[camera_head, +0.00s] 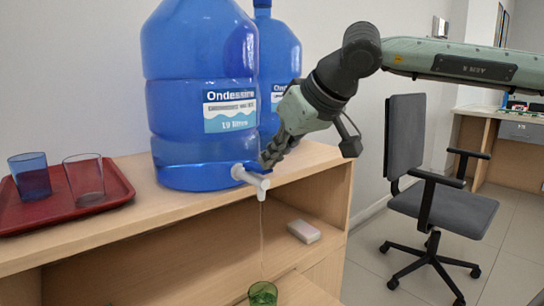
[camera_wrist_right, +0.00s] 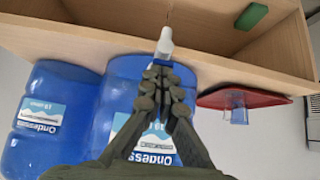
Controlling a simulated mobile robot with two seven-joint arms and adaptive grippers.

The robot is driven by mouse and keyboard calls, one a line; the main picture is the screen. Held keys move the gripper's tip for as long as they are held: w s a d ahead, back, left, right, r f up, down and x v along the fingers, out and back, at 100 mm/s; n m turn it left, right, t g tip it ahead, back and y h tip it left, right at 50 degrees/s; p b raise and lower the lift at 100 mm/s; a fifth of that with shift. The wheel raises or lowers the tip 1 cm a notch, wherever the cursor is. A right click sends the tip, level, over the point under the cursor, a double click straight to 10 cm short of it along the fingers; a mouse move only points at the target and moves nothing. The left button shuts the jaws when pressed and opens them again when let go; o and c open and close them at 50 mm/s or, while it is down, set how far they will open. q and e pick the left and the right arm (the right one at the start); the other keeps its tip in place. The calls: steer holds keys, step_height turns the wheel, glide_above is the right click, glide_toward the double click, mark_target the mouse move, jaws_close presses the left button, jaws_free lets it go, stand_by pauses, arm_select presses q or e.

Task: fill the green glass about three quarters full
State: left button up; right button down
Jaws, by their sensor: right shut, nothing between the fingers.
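The green glass (camera_head: 263,293) stands below the tap at the bottom edge of the head view, partly cut off; its water level cannot be made out. A thin stream (camera_head: 262,240) runs from the white tap (camera_head: 255,182) down to the glass. The tap is low on the front blue water jug (camera_head: 200,95). My right gripper (camera_head: 268,160) is shut and empty, right by the tap. In the right wrist view the closed fingers (camera_wrist_right: 163,80) point at the tap (camera_wrist_right: 164,42); contact cannot be told. My left gripper is not in view.
A red tray (camera_head: 115,190) with a blue glass (camera_head: 31,177) and a clear glass (camera_head: 84,180) is on the counter at left. A second jug (camera_head: 280,60) stands behind. A small pale block (camera_head: 304,231) lies on the shelf. An office chair (camera_head: 440,205) stands right.

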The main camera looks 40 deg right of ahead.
stand_by(0.8)
arm_select(q)
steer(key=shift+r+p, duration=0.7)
steer(key=shift+p, duration=0.05)
arm_select(e)
steer(key=shift+r, duration=0.8)
